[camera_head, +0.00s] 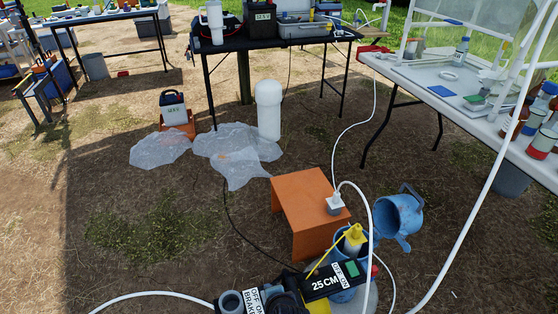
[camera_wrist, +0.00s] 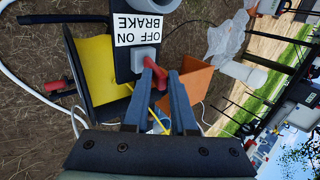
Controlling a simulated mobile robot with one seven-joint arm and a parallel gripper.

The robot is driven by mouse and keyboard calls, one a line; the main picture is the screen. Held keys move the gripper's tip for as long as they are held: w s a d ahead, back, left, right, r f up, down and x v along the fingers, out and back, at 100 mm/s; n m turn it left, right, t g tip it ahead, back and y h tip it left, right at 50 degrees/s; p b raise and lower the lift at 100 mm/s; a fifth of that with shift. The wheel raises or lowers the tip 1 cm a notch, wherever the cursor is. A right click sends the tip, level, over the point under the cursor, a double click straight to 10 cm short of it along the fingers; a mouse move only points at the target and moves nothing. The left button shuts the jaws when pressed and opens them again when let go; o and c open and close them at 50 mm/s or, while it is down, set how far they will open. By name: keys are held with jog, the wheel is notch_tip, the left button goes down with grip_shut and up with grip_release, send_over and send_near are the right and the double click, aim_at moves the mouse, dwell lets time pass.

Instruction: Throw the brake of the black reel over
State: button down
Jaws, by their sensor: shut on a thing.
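The black reel shows in the wrist view with a yellow drum (camera_wrist: 98,65) and a black block with a white OFF ON BRAKE label (camera_wrist: 138,29). The same label shows at the bottom edge of the head view (camera_head: 264,297). A red brake lever (camera_wrist: 157,76) sticks out of a grey base below the label in the wrist view. My gripper (camera_wrist: 163,72) is shut on the red lever, with its blue-grey fingers on both sides of it. The fingers hide part of the lever, so I cannot tell which marking it points at.
A black 25CM box (camera_head: 330,283) with a green patch lies right of the brake label. An orange box (camera_head: 302,200) and a tipped blue bucket (camera_head: 398,215) stand beyond. White hoses cross the ground. Tables (camera_head: 275,42) stand at the back and right. Open ground lies at left.

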jog(key=shift+w+a+r, duration=0.1)
jog(key=shift+w+r, duration=0.25)
jog(key=shift+w+a+r+g, duration=0.2)
jog(key=shift+w+g, duration=0.1)
jog(key=shift+w, duration=0.25)
jog(key=shift+w+a+r+g, duration=0.2)
jog(key=shift+w+g, duration=0.1)
jog(key=shift+w, duration=0.2)
jog(key=c, duration=0.8)
grip_release()
jog(key=shift+f, duration=0.15)
jog(key=shift+s+d+f, duration=0.1)
jog(key=shift+s, duration=0.05)
jog(key=p+v, duration=0.5)
jog(key=v, duration=0.8)
jog(key=shift+a+p, duration=0.25)
jog(key=shift+p, duration=0.05)
